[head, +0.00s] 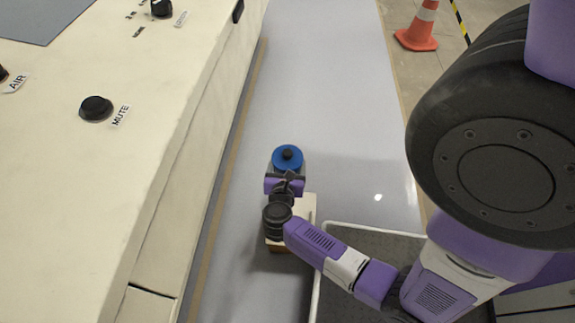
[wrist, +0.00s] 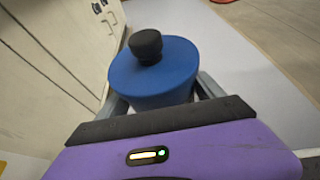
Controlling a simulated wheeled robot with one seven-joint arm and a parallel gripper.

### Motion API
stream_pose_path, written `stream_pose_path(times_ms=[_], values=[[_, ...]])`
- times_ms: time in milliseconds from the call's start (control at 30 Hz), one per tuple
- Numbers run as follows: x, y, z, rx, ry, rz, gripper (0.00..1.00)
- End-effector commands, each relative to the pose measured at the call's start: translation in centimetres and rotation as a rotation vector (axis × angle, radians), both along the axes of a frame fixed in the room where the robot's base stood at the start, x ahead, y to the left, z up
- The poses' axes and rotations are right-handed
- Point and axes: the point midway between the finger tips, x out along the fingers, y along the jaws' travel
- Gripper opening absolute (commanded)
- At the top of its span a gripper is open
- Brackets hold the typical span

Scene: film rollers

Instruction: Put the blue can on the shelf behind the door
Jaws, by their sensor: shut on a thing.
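The blue can (head: 287,157) has a black knob on top and stands upright in my gripper. In the wrist view the blue can (wrist: 152,78) sits between the two grey fingers of my gripper (wrist: 163,92), which is shut on it. In the head view my gripper (head: 286,172) holds the can above the grey floor strip, to the right of the cream cabinet. The fingertips are mostly hidden behind the can. No shelf is visible and no open door shows.
A long cream cabinet (head: 150,130) with black knobs stands on the left. A pale box (head: 305,208) lies below my arm, beside a grey tray (head: 375,240). An orange cone (head: 420,28) stands at the back right. The grey strip (head: 325,80) ahead is clear.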

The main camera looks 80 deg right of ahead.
Motion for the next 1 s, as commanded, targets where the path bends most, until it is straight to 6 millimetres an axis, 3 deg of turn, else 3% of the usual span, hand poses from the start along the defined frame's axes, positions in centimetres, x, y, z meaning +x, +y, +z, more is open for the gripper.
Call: stream_pose_path(times_ms=[467, 833, 1000], values=[[0.0, 0.0, 2.8, -0.001, 0.000, 0.000, 0.31], [0.1, 0.0, 2.8, -0.001, -0.001, 0.002, 0.31], [1.6, 0.8, 2.9, -0.001, -0.001, 0.042, 0.31]])
